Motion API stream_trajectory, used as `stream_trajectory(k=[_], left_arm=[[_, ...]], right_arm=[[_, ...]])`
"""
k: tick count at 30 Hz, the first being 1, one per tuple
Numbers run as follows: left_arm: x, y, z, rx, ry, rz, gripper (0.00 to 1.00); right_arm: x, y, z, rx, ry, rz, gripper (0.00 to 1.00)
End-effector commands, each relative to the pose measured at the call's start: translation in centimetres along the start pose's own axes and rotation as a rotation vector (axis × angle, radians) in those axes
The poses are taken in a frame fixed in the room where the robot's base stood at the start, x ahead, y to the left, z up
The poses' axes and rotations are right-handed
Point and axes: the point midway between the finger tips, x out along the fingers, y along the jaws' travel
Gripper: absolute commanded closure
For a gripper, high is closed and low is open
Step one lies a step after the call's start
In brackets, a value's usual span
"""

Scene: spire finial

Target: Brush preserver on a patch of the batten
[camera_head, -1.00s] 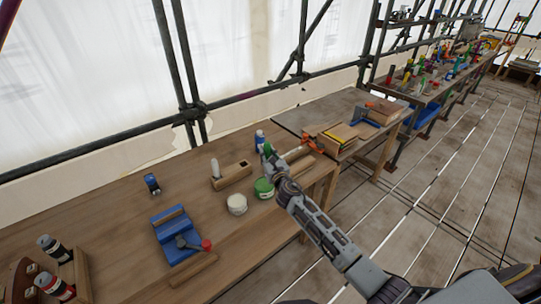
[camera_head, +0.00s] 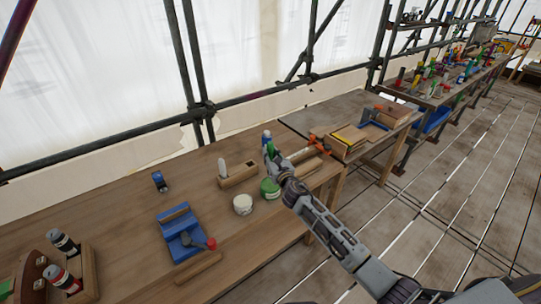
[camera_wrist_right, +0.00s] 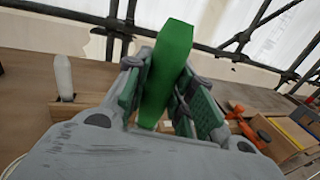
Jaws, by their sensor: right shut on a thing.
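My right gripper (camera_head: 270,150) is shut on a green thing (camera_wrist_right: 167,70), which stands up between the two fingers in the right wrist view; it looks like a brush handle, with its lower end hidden. The gripper is above the near bench, behind a green pot (camera_head: 270,188). A white pot (camera_head: 243,204) stands just left of the green one. A wooden strip with orange clamps (camera_head: 318,145) lies right of the gripper and may be the batten; its surface is too small to judge. My left gripper is not in view.
A slotted wooden block (camera_head: 238,177) with a white upright piece stands left of the gripper. A blue tray (camera_head: 178,236) holds a red-ended tool. Bottles (camera_head: 64,243) stand at the lower left. Scaffold poles (camera_head: 190,70) rise behind the bench.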

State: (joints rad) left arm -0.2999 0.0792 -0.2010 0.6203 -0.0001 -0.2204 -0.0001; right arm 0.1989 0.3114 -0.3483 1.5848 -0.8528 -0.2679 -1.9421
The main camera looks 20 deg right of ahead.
Motion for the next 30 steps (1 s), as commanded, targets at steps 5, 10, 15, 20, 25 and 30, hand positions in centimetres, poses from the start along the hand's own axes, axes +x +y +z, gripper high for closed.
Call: stream_trajectory(k=[5,10,15,20,25,30], left_arm=[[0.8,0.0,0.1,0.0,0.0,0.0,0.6],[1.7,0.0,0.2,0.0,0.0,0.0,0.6],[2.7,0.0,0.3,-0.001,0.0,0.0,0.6],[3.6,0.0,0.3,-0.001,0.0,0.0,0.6],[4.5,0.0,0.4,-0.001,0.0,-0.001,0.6],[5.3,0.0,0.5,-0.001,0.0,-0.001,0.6]], right_arm=[[0.0,0.0,-0.8,0.0,0.0,0.0,1.0],[0.0,0.0,-1.8,0.001,0.001,0.0,1.0],[0.0,0.0,-2.8,0.002,0.001,0.0,1.0],[0.0,0.0,-3.8,0.001,0.001,0.0,1.0],[0.0,0.0,-4.7,0.001,0.001,0.0,1.0],[0.0,0.0,-5.5,0.0,0.001,0.0,1.0]])
